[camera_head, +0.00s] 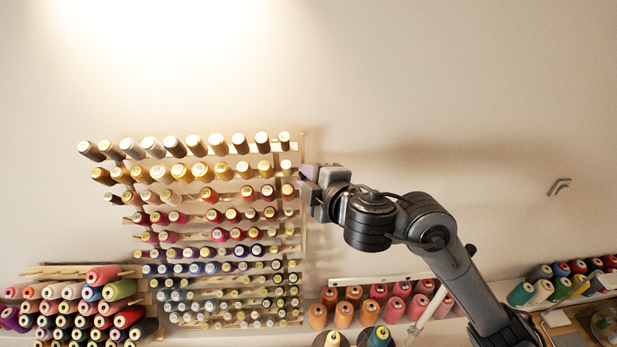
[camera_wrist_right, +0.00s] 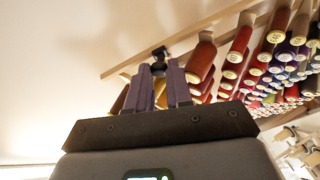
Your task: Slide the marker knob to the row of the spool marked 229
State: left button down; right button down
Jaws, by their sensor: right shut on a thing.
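The wooden thread rack (camera_head: 303,228) hangs on the wall with several rows of spools. Its labels are too small for me to read, so I cannot pick out the spool marked 229. My right gripper (camera_head: 306,180) is at the rack's right edge, roughly beside the second and third rows from the top. In the right wrist view its two purple-grey fingers (camera_wrist_right: 159,74) are shut on the small black marker knob (camera_wrist_right: 159,52), which sits at a wooden rail (camera_wrist_right: 208,32). In the head view the gripper hides the knob. My left gripper is out of view.
Spool ends stand close to the left of my right gripper. Cones of thread (camera_head: 376,300) stand on a lower shelf below my right arm, and a pile of spools (camera_head: 85,305) lies at lower left.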

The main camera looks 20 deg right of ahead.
jog(key=shift+f, duration=0.1)
jog(key=c, duration=1)
grip_release()
jog(key=p+v, duration=0.6)
jog(key=v, duration=0.4)
jog(key=shift+s+p, duration=0.35)
jog(key=shift+s, duration=0.05)
